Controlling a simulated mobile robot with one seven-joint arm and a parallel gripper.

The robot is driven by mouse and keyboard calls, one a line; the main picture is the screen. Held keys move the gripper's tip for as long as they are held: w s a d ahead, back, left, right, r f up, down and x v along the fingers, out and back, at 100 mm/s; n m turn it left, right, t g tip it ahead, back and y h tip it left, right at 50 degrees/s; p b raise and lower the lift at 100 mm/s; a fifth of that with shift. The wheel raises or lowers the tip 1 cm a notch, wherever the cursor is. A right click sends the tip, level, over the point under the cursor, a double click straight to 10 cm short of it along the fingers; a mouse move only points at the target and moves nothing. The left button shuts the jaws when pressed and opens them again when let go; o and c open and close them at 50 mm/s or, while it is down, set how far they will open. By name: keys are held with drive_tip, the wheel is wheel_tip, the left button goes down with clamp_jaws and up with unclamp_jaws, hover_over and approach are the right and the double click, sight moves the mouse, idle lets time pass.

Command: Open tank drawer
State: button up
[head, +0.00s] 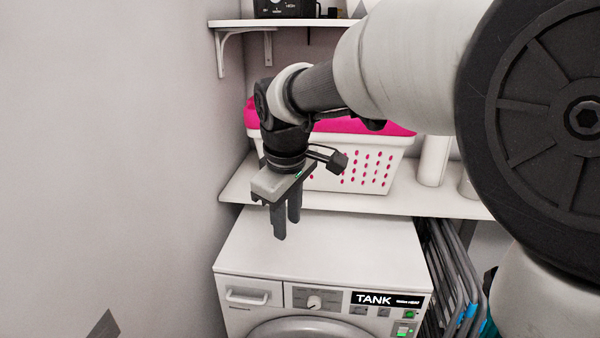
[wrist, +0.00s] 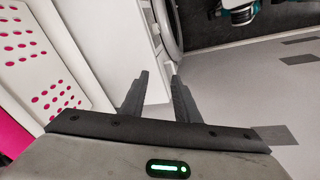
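The white dryer (head: 322,245) stands below a shelf. Its tank drawer (head: 249,292), with a white loop handle (head: 247,298), is at the upper left of the front and looks shut. A display on the panel reads "TANK" (head: 374,299). My gripper (head: 287,229) hangs above the dryer top, fingers pointing down, apart from the drawer handle. In the wrist view its fingers (wrist: 158,78) are apart with nothing between them. The dryer top (wrist: 105,40) shows there beyond the fingers, its front edge beside them; the drawer handle is not clearly made out.
Folded racks (head: 450,275) stand right of the dryer. A wall (head: 110,150) is close on the left. Grey floor (wrist: 245,85) is open before the dryer.

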sight(247, 300)
drive_tip(key=w+a+f+n+b, duration=0.3)
drive_tip(key=a+f+n+b, duration=0.15)
drive_tip(key=a+f, duration=0.9)
drive_tip(key=shift+n+g+h, duration=0.3)
drive_tip(key=shift+n+g, duration=0.05)
drive_tip(key=shift+g, duration=0.05)
drive_tip(key=w+f+b, duration=0.1)
drive_tip(key=f, duration=0.4)
drive_tip(key=w+f+b, duration=0.1)
drive_tip(key=f, duration=0.4)
drive_tip(key=w+d+f+b, duration=0.1)
drive_tip(key=f, duration=0.5)
drive_tip(key=shift+w+f, duration=0.1)
drive_tip(key=shift+f, duration=0.55)
drive_tip(key=shift+c, duration=0.2)
clamp_jaws()
